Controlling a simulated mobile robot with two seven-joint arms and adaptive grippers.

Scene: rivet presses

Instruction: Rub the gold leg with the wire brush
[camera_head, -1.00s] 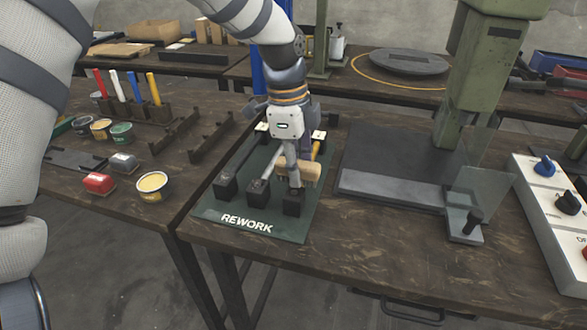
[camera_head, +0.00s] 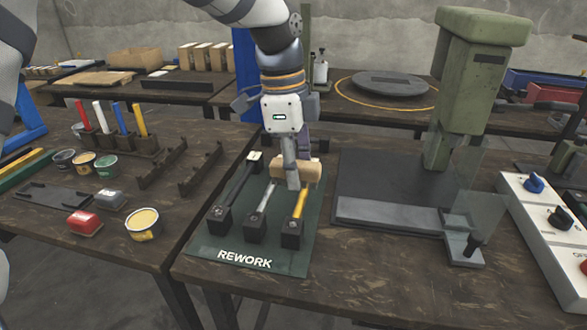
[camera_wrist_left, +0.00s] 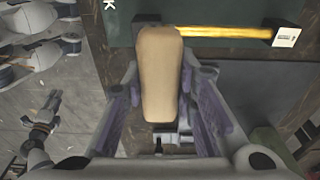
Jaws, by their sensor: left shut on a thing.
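The gold leg (camera_head: 300,205) lies at the right of three legs on the green REWORK mat (camera_head: 245,259), its near end at a black block (camera_head: 291,236). My left gripper (camera_head: 290,172) is shut on the wire brush (camera_head: 312,169), whose wooden back faces up. The brush is over the gold leg's far part and hides it. In the left wrist view the brush (camera_wrist_left: 159,70) sits between the fingers, and the gold leg (camera_wrist_left: 228,32) runs right from it to a block with a white label. The bristles are hidden, so I cannot tell if they touch. My right gripper is out of view.
A silver leg (camera_head: 262,198) and a dark leg (camera_head: 236,184) lie left of the gold one. A green press (camera_head: 462,90) with a clear guard and a control panel (camera_head: 545,215) stand right. Paint pots and coloured sticks (camera_head: 120,118) are on the left table.

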